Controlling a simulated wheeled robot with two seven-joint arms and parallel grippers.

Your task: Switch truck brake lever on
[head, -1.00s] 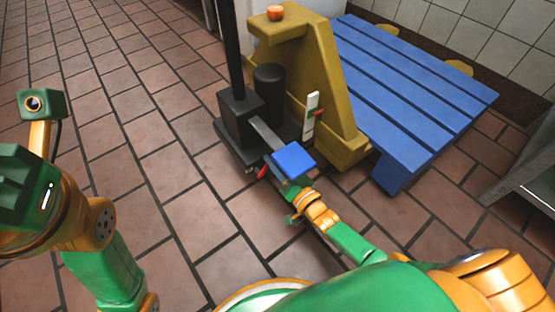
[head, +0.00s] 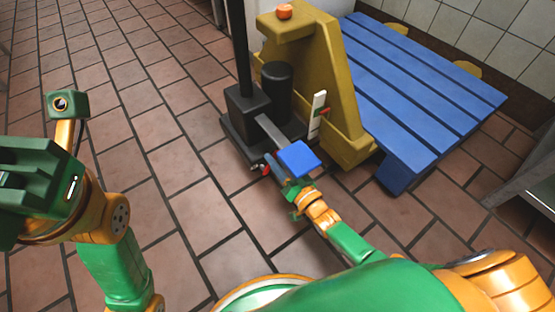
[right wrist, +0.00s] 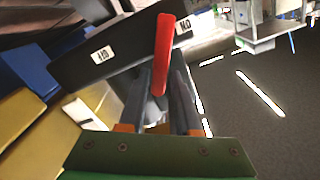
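The truck has a black base unit (head: 243,108) and a yellow frame (head: 338,85). Its red brake lever (head: 265,169) is partly hidden beside my right gripper (head: 273,164) in the head view. In the right wrist view the red lever (right wrist: 164,55) rises from a dark panel (right wrist: 135,55) with two white labels; the right one (right wrist: 185,27) seems to read ON upside down. The fingers of my right gripper (right wrist: 160,85) are apart, with the lever's near end between them; contact is unclear. My left gripper's green body (head: 35,190) is at the left edge, fingers hidden.
A blue slatted pallet (head: 425,90) lies behind the yellow frame. An orange-red round object (head: 284,12) sits on the frame's top. A white strip (head: 318,112) with a red marker stands beside the frame. The tiled floor (head: 150,100) at left is clear.

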